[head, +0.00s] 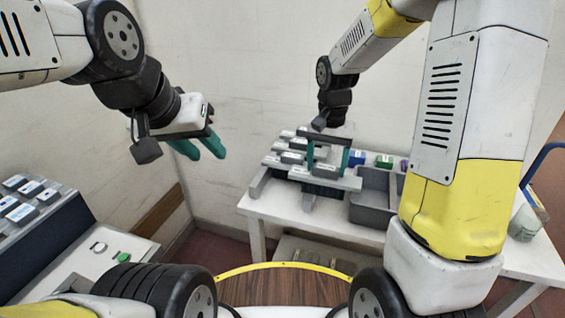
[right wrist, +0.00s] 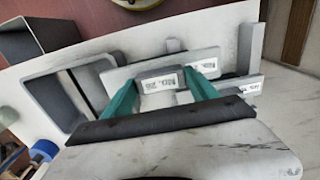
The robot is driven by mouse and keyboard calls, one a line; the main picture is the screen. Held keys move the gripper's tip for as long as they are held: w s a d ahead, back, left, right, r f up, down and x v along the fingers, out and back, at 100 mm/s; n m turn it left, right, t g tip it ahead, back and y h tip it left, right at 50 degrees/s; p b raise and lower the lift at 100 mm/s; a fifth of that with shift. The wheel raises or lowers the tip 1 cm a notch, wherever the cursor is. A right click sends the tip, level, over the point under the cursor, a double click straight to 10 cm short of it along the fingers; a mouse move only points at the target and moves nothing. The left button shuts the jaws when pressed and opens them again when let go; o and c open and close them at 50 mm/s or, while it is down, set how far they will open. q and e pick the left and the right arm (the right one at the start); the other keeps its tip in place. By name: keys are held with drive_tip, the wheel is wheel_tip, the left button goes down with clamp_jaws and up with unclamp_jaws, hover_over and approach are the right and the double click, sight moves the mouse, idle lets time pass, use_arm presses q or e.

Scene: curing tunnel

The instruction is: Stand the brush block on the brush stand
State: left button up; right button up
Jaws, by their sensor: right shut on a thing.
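My right gripper (head: 327,168) is low over the white bench, with its teal fingers on either side of a small grey labelled block. In the right wrist view, this block (right wrist: 161,80), apparently the brush block, sits between the teal fingers of the right gripper (right wrist: 165,88). A long light-grey labelled rail or stand (right wrist: 205,58) lies just beyond it; whether block and rail touch, I cannot tell. Which piece is the brush stand is not clear. My left gripper (head: 203,150) is open and empty in the air at the left, far from the bench.
The white bench (head: 262,208) carries several grey labelled blocks on a stepped rack (head: 270,161). A dark grey divided bin (head: 371,207) stands right of the rack, with blue (head: 356,158) and green (head: 384,161) items behind it. A control panel (head: 108,250) is at lower left.

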drive_tip(key=w+a+f, duration=0.2)
drive_tip(key=a, duration=0.3)
drive_tip(key=w+a+f, duration=0.2)
drive_tip(key=a, duration=0.4)
drive_tip(key=shift+a+f, duration=0.2)
drive_tip(key=shift+f, duration=0.1)
drive_tip(key=shift+f, duration=0.1)
drive_tip(key=o, duration=1.5)
